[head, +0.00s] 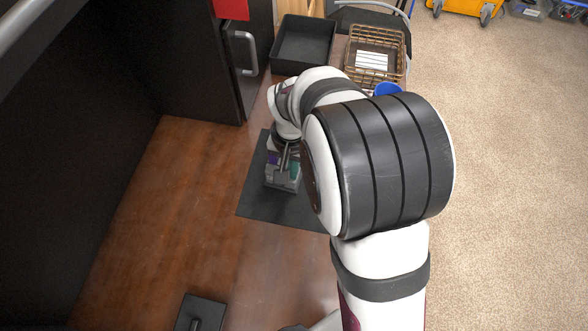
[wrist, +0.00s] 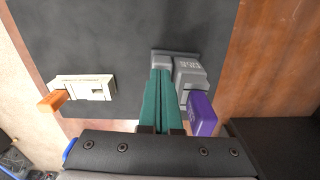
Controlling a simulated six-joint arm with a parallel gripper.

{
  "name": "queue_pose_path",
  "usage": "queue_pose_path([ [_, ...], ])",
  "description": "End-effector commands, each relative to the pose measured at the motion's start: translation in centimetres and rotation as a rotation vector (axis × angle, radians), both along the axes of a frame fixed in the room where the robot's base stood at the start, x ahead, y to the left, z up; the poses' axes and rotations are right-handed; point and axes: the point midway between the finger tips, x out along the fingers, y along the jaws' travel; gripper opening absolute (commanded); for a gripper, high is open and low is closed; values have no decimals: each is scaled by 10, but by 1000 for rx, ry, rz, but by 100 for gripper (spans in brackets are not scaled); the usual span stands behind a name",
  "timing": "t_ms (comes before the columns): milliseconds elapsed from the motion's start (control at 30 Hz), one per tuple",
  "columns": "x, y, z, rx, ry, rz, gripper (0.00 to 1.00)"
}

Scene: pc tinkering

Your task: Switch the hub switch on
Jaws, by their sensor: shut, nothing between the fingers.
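A grey hub block (head: 283,182) stands on the dark mat under my gripper (head: 284,162). In the wrist view the grey hub (wrist: 189,70) has a purple stick (wrist: 203,114) standing out of it on the right. My gripper's long green fingers (wrist: 161,76) are shut together, empty, with their tips over or against the left part of the hub; contact cannot be told. The fingers and the purple stick hide part of the hub, and I cannot make out its switch.
A white part with an orange piece (wrist: 82,91) lies on the mat (wrist: 120,40) to the left in the wrist view. A black tray (head: 303,42) and a wire basket (head: 375,50) stand at the back. A dark flat object (head: 202,312) lies at the front. Bare wood is left of the mat.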

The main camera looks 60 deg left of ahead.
Motion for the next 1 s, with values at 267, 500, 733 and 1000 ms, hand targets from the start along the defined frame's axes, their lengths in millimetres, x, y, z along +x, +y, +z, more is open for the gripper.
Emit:
queue_pose_path([
  [267,0,0,-5,-1,0,0,0],
  [500,0,0,-8,-1,1,0,0],
  [733,0,1,15,3,-1,-1,0],
  [1000,0,0,51,1,0,0,0],
])
